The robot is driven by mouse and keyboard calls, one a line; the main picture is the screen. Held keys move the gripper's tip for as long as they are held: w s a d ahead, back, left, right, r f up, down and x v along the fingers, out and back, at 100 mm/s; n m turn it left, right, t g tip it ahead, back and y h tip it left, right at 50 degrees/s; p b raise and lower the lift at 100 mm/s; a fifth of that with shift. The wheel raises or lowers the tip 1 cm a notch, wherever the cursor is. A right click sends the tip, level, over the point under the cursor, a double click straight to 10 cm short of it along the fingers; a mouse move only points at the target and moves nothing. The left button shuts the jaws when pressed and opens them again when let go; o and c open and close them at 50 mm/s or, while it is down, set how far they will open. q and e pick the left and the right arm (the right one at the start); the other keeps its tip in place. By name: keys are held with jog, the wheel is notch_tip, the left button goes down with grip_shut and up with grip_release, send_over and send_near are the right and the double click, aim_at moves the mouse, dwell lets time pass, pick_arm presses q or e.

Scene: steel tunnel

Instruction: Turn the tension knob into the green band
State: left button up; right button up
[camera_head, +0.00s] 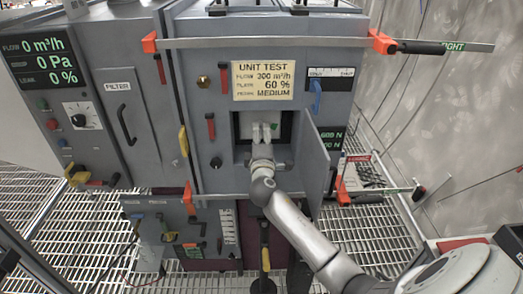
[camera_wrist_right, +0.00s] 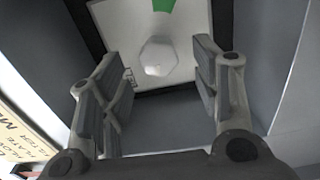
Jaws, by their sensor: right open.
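The tension knob (camera_wrist_right: 157,56) is a pale, faceted knob on a white dial plate (camera_wrist_right: 190,18) in the right wrist view. The green band (camera_wrist_right: 163,5) is on the plate above the knob, cut by the top edge. My right gripper (camera_head: 263,130) reaches into a square recess of the grey cabinet, in front of the white plate (camera_head: 245,122), and hides the knob in the head view. In the wrist view its fingers are open, one on each side of the knob, with visible gaps. I cannot tell the knob's pointer direction. My left gripper is not in view.
The recess walls stand close around the gripper, with an open grey door (camera_head: 327,165) on its right. A yellow "UNIT TEST" label (camera_head: 263,81) is above. A long bar with orange ends (camera_head: 265,43) crosses the cabinet top. Another panel with a selector dial (camera_head: 80,115) stands left.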

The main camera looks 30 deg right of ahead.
jog(key=v, duration=0.7)
jog(key=shift+s, duration=0.25)
jog(key=shift+a, duration=0.1)
